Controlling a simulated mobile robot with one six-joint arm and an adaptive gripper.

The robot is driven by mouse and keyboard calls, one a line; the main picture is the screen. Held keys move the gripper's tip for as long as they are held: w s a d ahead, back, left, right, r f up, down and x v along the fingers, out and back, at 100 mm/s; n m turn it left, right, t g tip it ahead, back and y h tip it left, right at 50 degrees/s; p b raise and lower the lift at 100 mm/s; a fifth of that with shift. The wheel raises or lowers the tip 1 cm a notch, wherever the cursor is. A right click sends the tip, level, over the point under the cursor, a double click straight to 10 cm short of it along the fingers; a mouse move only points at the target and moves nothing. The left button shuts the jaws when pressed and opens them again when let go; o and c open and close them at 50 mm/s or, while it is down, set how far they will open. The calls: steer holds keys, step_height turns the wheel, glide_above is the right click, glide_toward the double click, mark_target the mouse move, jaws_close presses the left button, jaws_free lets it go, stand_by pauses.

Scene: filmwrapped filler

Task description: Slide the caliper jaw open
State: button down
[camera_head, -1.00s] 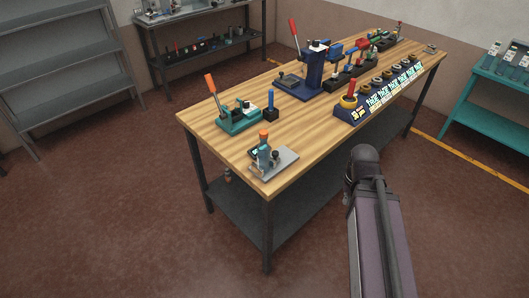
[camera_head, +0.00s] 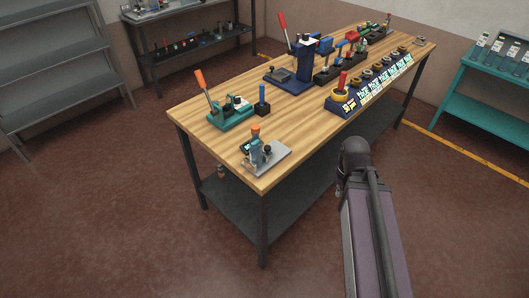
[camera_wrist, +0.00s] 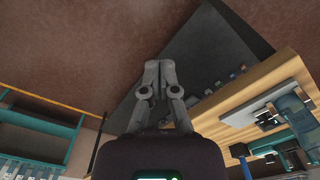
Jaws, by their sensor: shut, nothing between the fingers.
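A small fixture with an upright blue-grey body, an orange top and a dark display (camera_head: 254,143) stands at the near corner of the wooden workbench (camera_head: 205,140). It sits by a light grey plate (camera_head: 273,158) with a black knob; this looks like the caliper station, but I cannot make out the jaw. In the wrist view the plate (camera_wrist: 247,112) and blue-grey body (camera_wrist: 290,105) show at the right. My gripper (camera_wrist: 159,66) is shut and empty, its fingertips together, apart from the bench top and to the left of the fixture in that view.
A teal lever press (camera_head: 231,114) and a blue upright pin (camera_head: 262,100) stand behind the fixture. A dark blue press (camera_head: 300,68) and a labelled rack (camera_head: 370,88) stand farther along. A dark lower shelf (camera_head: 270,205) lies under the bench. Open floor surrounds it.

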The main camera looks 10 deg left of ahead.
steer(key=c, duration=0.9)
jaws_free()
steer(key=shift+c, duration=0.2)
steer(key=o, duration=0.3)
steer(key=shift+w+a+r, duration=0.1)
steer(key=shift+w, duration=0.15)
steer(key=o, duration=0.3)
steer(key=w+a+r+m+p, duration=0.4)
steer(key=w+a, duration=0.5)
steer(key=w, duration=0.3)
steer(key=shift+a+r+m+p, duration=0.15)
steer(key=shift+a+m+p, duration=0.2)
steer(key=shift+m, duration=0.35)
step_height(320, 180, up, 4)
steer(key=m+p, duration=0.4)
steer(key=m, duration=0.3)
glide_above(267, 147)
steer(key=shift+w+d+r, duration=0.1)
step_height(267, 147, down, 14)
steer(key=b, duration=1.3)
steer(key=shift+r+b, duration=0.1)
steer(key=shift+b, duration=0.25)
